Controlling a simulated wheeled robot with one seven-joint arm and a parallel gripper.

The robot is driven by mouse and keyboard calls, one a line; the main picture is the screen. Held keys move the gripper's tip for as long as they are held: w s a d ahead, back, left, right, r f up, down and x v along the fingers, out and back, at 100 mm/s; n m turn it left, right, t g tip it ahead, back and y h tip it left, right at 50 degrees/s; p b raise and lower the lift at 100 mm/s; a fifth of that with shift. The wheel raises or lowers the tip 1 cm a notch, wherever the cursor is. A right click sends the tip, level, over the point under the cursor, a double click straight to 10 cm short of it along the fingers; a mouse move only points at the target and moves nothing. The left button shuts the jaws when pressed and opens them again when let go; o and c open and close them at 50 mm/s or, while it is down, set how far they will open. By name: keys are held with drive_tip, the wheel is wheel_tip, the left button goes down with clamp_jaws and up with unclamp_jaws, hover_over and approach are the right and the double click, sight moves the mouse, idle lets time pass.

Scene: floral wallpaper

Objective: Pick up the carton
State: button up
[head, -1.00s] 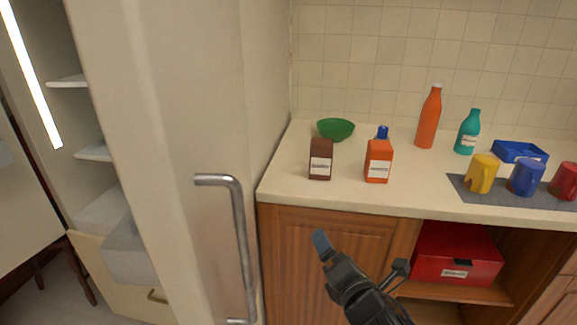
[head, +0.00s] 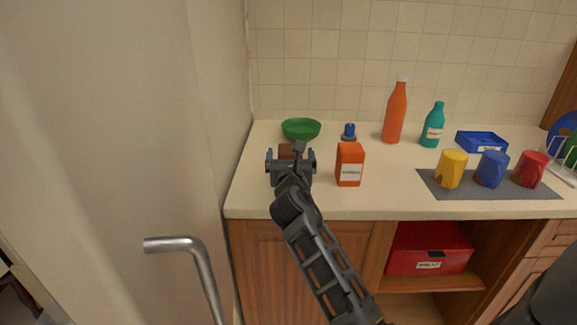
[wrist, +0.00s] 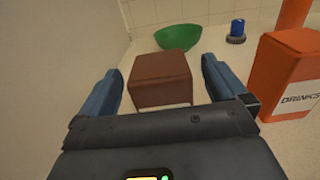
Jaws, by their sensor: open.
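A brown box-shaped carton (head: 287,151) stands on the counter, mostly hidden by my gripper (head: 291,163) in the head view. In the wrist view the brown carton (wrist: 160,80) is between my two open blue fingers (wrist: 165,88), with a visible gap on each side. An orange carton (head: 349,164) stands upright to the right; in the wrist view the orange carton (wrist: 285,75) has a label reading "DRINKS" and is just outside my right finger.
A green bowl (head: 301,129) and a small blue-topped item (head: 349,131) are behind. An orange bottle (head: 395,112), teal bottle (head: 432,126), blue tray (head: 481,142) and several mugs on a grey mat (head: 500,193) are to the right. A tall cabinet (head: 110,130) bounds the left.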

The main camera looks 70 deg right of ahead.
sight(290, 149)
drive_tip(key=x, duration=0.4)
drive_tip(key=shift+d+f, duration=0.15)
drive_tip(key=shift+f, duration=0.1)
drive_tip(key=c, duration=1.3)
drive_tip(key=shift+r, duration=0.1)
